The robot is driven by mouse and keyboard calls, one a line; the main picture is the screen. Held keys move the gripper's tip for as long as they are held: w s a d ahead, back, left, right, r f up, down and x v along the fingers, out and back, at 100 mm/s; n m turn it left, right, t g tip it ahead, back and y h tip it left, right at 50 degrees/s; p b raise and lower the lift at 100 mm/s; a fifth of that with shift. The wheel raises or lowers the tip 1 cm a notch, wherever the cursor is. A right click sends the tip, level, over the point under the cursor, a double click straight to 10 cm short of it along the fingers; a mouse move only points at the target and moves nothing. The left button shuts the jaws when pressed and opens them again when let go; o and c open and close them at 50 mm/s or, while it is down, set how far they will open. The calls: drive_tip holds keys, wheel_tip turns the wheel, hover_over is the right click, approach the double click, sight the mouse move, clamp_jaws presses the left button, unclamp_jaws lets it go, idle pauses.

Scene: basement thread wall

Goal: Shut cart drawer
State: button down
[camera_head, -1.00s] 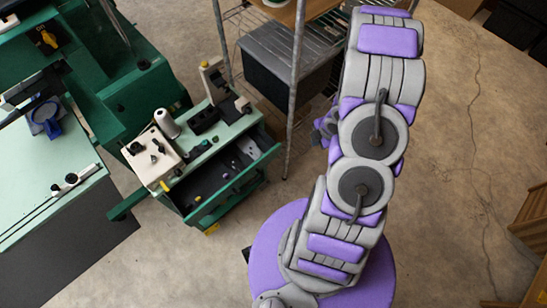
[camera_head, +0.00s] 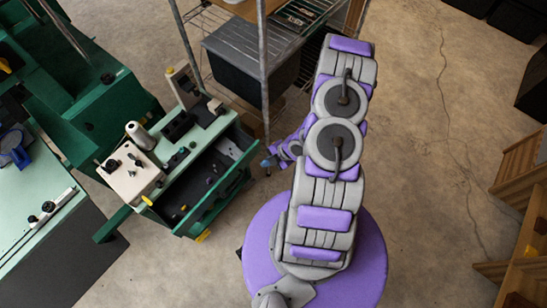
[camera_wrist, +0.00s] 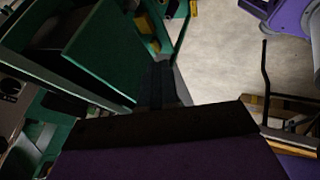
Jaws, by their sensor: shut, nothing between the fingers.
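The green cart (camera_head: 168,157) stands left of my arm in the head view. Its drawer (camera_head: 218,203) is pulled out, with the green front panel toward the lower right and small dark items inside. My gripper (camera_head: 268,163) shows past the left side of my arm, just right of the drawer front's far end, with a visible gap between them. It is shut and empty. In the wrist view, my gripper's dark fingers (camera_wrist: 162,84) point beside a large green panel (camera_wrist: 112,48), which appears to be the drawer front. I cannot tell whether they touch.
A thread cone (camera_head: 139,135) and a cream machine (camera_head: 130,172) stand on the cart top. A wire shelf (camera_head: 263,75) with a dark bin (camera_head: 250,58) stands behind. A green worktable (camera_head: 40,205) is at left, wooden crates (camera_head: 525,215) at right. The floor between is clear.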

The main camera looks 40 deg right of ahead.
sight(248, 163)
drive_tip(key=shift+w+a+f+b, duration=0.1)
drive_tip(key=shift+w+a+f, duration=0.25)
drive_tip(key=shift+w, duration=0.45)
drive_tip(key=shift+w+a+f+b, duration=0.1)
drive_tip(key=shift+w+a+f, duration=0.25)
drive_tip(key=shift+w, duration=0.45)
drive_tip(key=shift+w+a+f+b, duration=0.1)
drive_tip(key=shift+w+a+f, duration=0.25)
drive_tip(key=shift+w, duration=0.45)
